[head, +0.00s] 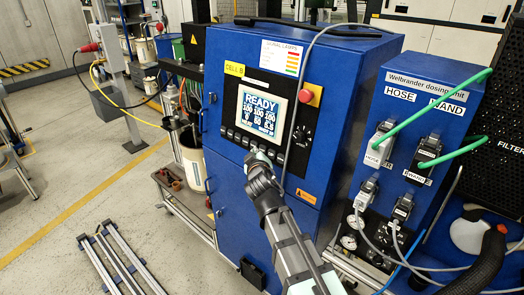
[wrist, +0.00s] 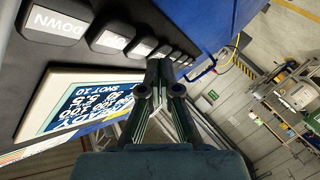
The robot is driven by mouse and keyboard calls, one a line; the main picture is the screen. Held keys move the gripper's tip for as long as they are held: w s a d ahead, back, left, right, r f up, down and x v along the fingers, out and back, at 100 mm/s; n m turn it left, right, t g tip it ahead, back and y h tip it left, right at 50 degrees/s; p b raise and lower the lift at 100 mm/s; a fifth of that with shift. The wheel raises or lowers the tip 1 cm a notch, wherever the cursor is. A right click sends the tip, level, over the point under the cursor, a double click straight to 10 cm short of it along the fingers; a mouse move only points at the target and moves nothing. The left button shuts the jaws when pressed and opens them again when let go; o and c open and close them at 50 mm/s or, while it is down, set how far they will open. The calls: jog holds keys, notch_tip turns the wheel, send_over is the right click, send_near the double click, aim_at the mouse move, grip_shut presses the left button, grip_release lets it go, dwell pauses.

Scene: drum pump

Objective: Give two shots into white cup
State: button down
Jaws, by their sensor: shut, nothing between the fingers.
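The blue cabinet (head: 318,75) carries a lit display (head: 262,109) that reads READY. A row of dark buttons (head: 243,140) runs under the display; in the wrist view one button (wrist: 60,27) reads DOWN. My gripper (head: 256,158) is shut and empty, at the lower edge of the panel. In the wrist view its fingertips (wrist: 161,78) are close to the far end of the button row, and I cannot tell whether they touch it. The display also shows in the wrist view (wrist: 72,103). I cannot make out a white cup in either view.
A red stop knob (head: 306,96) and a black dial (head: 302,135) sit right of the display. A pale drum (head: 193,165) is left of the cabinet. Rails (head: 120,258) lie on the floor.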

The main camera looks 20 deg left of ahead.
jog(key=shift+w+d, duration=0.2)
jog(key=shift+w, duration=0.15)
jog(key=shift+w+d+f, duration=0.15)
jog(key=shift+w+d, duration=0.05)
jog(key=shift+w, duration=0.2)
dwell(0.9)
jog(key=shift+s, duration=0.1)
dwell(0.3)
jog(key=shift+s+a+b, duration=0.35)
jog(key=shift+s+b, duration=0.2)
jog(key=shift+s, duration=0.1)
jog(key=shift+s+a+r+b, duration=0.2)
jog(key=shift+s+a+b, duration=0.2)
jog(key=shift+s, duration=0.35)
jog(key=shift+s+a+r+b, duration=0.2)
jog(key=shift+s+a+b, duration=0.1)
jog(key=shift+s+b, duration=0.35)
jog(key=shift+s+a+r+b, duration=0.2)
jog(key=shift+s+a+b, duration=0.15)
jog(key=shift+s, duration=0.5)
jog(key=shift+f, duration=0.1)
